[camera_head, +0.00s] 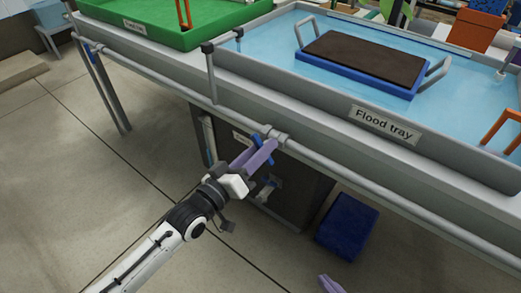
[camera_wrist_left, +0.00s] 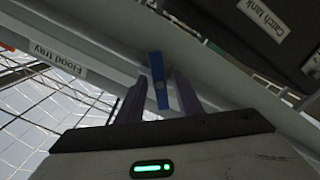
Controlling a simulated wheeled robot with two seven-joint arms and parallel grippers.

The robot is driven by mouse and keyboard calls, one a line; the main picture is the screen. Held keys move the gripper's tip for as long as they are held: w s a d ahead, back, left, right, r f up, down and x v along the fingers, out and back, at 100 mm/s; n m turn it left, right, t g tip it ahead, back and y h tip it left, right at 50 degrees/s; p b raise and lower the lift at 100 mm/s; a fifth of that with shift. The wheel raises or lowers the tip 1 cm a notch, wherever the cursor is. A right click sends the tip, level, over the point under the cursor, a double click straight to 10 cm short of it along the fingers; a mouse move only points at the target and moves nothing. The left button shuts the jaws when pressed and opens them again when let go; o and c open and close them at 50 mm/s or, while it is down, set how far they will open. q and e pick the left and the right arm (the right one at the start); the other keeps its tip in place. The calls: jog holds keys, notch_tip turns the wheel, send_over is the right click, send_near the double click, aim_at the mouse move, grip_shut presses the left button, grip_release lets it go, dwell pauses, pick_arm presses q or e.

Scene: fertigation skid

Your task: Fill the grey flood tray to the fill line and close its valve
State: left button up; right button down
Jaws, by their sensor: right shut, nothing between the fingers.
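The grey flood tray (camera_head: 300,95), labelled "Flood tray", holds light blue water. A dark blue stripe (camera_head: 400,36) runs along its far wall. A valve with a blue handle (camera_head: 257,138) sits on the grey pipe along the tray's front; the handle also shows in the left wrist view (camera_wrist_left: 158,82). My left gripper (camera_head: 262,152) is at this valve, its purple fingers (camera_wrist_left: 160,98) apart on either side of the blue handle. I cannot tell whether they touch it. My right gripper (camera_head: 330,284) is shut at the bottom edge, mostly out of frame.
A blue box (camera_head: 346,226) is on the floor. A blue tray with a brown top (camera_head: 365,58) sits in the water. A green tray (camera_head: 205,32) adjoins at left.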

pick_arm(q)
jog(key=shift+w+d, duration=0.1)
jog(key=shift+w, duration=0.05)
jog(key=shift+c, duration=0.5)
pick_arm(e)
jog(key=shift+s, duration=0.1)
pick_arm(q)
grip_shut()
pick_arm(e)
jog(key=shift+f, duration=0.1)
